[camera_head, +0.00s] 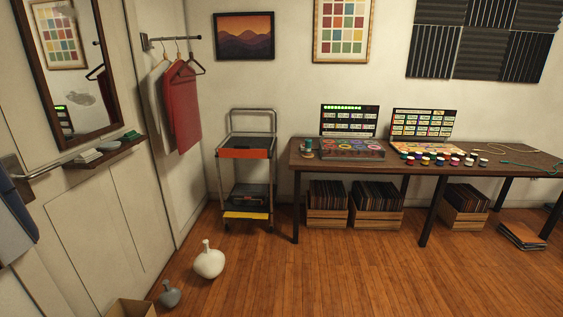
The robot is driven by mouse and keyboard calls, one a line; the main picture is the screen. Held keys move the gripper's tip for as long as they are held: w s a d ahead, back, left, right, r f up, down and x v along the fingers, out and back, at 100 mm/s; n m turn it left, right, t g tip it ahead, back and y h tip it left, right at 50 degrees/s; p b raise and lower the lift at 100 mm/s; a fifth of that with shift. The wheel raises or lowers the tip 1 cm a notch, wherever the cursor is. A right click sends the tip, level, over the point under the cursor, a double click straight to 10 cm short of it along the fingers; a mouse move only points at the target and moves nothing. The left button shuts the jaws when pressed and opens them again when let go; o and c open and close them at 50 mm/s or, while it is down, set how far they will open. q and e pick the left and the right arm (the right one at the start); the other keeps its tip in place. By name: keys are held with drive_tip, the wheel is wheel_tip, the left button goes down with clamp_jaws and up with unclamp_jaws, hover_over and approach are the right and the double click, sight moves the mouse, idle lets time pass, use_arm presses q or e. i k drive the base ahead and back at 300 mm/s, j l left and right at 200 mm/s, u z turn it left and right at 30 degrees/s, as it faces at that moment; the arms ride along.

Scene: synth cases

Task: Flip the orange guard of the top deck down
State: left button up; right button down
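A dark metal trolley (274,185) with a pale push handle stands against the back wall, left of the long table. Its orange guard (245,153) is a strip along the front edge of the top deck (246,141). The trolley is small in view, and I cannot tell for sure whether this guard stands up or hangs down. A yellow guard (246,215) runs along the front of the lower deck, below a dark device (248,196). Neither of my grippers is in view.
A white vase (208,261), a grey vase (170,294) and an open box (131,308) stand on the floor at lower left. The long table (480,160) with crates beneath stands right of the trolley. Wooden floor (300,275) before the trolley is clear.

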sight(238, 151)
drive_tip(key=i, duration=0.8)
drive_tip(key=i+u, duration=0.1)
drive_tip(key=i, duration=0.75)
drive_tip(key=i+l+u, duration=0.1)
drive_tip(key=i, duration=0.7)
drive_tip(key=i+l+u, duration=0.2)
drive_tip(key=i+u, duration=0.25)
drive_tip(key=i+l+u, duration=0.95)
